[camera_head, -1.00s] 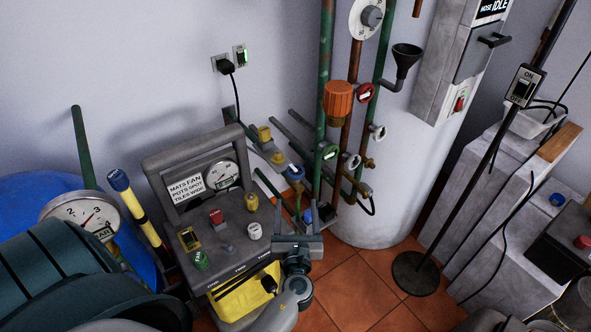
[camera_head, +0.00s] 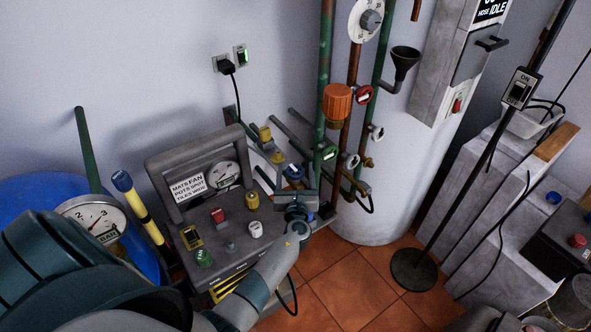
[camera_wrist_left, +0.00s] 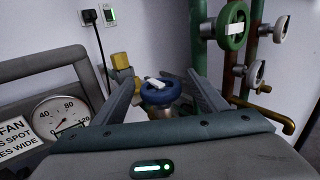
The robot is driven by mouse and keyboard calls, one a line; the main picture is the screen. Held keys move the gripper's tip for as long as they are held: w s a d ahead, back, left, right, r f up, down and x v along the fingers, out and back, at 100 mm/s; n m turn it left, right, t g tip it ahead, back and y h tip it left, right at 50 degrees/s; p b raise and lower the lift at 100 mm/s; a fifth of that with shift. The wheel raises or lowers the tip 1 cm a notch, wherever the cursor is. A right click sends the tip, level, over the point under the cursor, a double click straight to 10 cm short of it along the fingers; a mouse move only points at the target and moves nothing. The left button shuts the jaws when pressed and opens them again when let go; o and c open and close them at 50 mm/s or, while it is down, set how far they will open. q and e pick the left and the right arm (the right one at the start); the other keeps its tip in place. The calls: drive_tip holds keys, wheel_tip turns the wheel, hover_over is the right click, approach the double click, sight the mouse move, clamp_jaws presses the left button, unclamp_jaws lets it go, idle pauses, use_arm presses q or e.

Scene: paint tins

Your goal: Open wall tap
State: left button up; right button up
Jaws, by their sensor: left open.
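A tap with a blue round handwheel (camera_head: 294,171) and a white bar across its hub is on the pipework by the wall, behind the grey control box. In the left wrist view the blue wheel (camera_wrist_left: 160,92) lies between the fingers of my left gripper (camera_wrist_left: 160,78), with gaps on both sides. My left gripper (camera_head: 296,182) is open and empty, just in front of the wheel. Brass fittings (camera_wrist_left: 122,62) are behind the wheel at its left. Other taps have a green wheel (camera_wrist_left: 233,26) and a red wheel (camera_head: 364,94). My right gripper is not seen.
The grey control box (camera_head: 225,235) with a handle, gauge and knobs stands close left of the gripper. Vertical pipes (camera_head: 327,60) and a white tank (camera_head: 400,170) stand to the right. A thin stand (camera_head: 415,270) is farther right. Tiled floor (camera_head: 350,290) is clear.

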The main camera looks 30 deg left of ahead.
use_arm(q)
drive_tip(key=shift+w+a, duration=0.1)
drive_tip(key=shift+w, duration=0.05)
drive_tip(key=c, duration=1)
drive_tip(key=shift+c, duration=0.2)
